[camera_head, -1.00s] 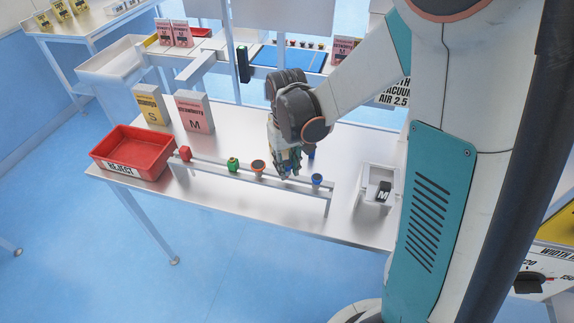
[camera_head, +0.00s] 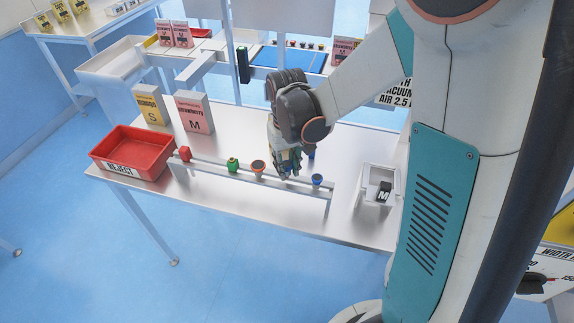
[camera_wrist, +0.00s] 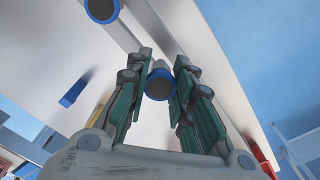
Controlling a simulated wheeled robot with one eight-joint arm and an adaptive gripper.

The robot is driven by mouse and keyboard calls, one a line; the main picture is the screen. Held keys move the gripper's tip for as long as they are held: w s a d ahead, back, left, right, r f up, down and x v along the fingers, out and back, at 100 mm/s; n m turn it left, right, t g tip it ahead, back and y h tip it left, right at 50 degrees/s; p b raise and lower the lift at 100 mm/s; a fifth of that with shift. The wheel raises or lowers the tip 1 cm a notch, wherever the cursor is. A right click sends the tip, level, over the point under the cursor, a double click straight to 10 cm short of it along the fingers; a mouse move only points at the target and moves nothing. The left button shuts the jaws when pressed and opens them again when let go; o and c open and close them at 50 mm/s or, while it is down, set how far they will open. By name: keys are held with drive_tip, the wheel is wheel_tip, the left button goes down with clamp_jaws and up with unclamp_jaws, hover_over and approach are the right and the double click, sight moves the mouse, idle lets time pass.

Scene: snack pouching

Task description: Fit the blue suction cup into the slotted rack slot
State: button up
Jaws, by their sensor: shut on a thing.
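My gripper (camera_head: 288,172) points down over the right half of the slotted rack (camera_head: 208,168). In the wrist view its green-padded fingers (camera_wrist: 158,92) are closed around a blue-rimmed suction cup (camera_wrist: 159,85) with a dark face. The held cup appears in line with the rack's rail, but I cannot tell whether it touches it or sits in a slot. Another blue cup (camera_head: 317,180) stands at the rack's right end, and a blue-rimmed cup also shows at the top of the wrist view (camera_wrist: 102,9).
Along the rack stand an orange-rimmed cup (camera_head: 258,167), a green cup (camera_head: 233,165) and a red piece (camera_head: 185,153). A red REJECT bin (camera_head: 122,165) is at the left. A white box (camera_head: 367,204) is at the right. A blue object (camera_head: 311,153) lies behind the rack.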

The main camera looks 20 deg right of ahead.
sight(287, 164)
drive_tip(key=shift+f+b, duration=1.25)
drive_tip(key=shift+f, duration=0.2)
drive_tip(key=o, duration=1)
drive_tip(key=shift+o, duration=0.2)
drive_tip(key=shift+r, duration=0.1)
wheel_tip(287, 164, up, 12)
drive_tip(key=shift+f, duration=0.1)
drive_tip(key=s+t+b, duration=0.4)
drive_tip(key=s+t, duration=0.3)
drive_tip(key=s, duration=0.8)
drive_tip(key=shift+m, duration=0.3)
